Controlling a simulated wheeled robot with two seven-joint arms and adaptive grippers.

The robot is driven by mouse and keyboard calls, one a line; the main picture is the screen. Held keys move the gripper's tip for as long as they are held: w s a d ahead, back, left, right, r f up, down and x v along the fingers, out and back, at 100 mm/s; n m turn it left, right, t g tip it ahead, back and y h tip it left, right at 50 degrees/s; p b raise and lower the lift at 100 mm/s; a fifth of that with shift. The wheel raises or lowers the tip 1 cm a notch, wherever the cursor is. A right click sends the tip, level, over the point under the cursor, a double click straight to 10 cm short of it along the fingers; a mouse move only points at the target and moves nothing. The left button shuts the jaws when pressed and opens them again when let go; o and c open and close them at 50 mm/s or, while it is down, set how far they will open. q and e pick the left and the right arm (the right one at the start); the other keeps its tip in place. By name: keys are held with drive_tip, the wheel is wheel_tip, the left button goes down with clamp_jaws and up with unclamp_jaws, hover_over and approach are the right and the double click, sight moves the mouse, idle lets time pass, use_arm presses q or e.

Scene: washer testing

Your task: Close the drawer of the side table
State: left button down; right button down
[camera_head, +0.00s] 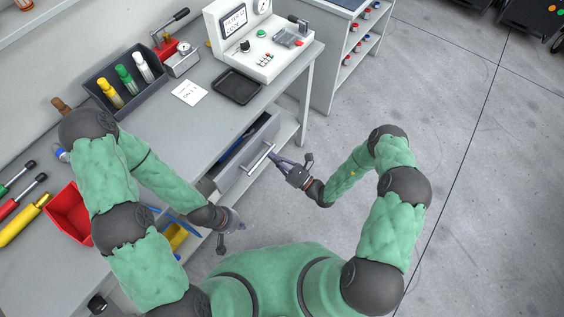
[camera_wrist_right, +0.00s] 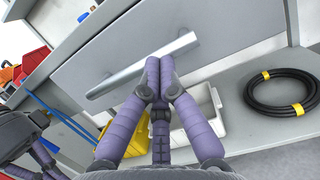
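The side table's drawer (camera_head: 236,152) is pulled out partway; its inside shows behind the grey front. The silver bar handle (camera_head: 259,158) also crosses the upper middle of the right wrist view (camera_wrist_right: 115,82). My right gripper (camera_head: 273,158) is at the drawer front. In the right wrist view its purple fingers (camera_wrist_right: 159,75) are drawn together, with the tips overlapping the handle; I cannot tell whether they touch it.
A tester (camera_head: 262,45), a black tray (camera_head: 237,87) and a bottle bin (camera_head: 125,100) stand on the table. Below the drawer, a shelf holds a white bin (camera_wrist_right: 198,118), a yellow bin (camera_wrist_right: 125,135) and a black coil (camera_wrist_right: 282,108).

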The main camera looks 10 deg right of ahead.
sight(258, 147)
drive_tip(key=x, duration=0.3)
drive_tip(key=f+x, duration=0.1)
drive_tip(key=x, duration=0.2)
drive_tip(key=shift+w+a+f, duration=0.15)
drive_tip(key=shift+a+f, duration=0.1)
drive_tip(key=shift+a, duration=0.05)
drive_tip(key=shift+w+a, duration=0.1)
drive_tip(key=shift+w, duration=0.05)
use_arm(q)
drive_tip(key=shift+d, duration=0.1)
use_arm(e)
drive_tip(key=shift+r, duration=0.1)
use_arm(q)
drive_tip(key=shift+f, duration=0.1)
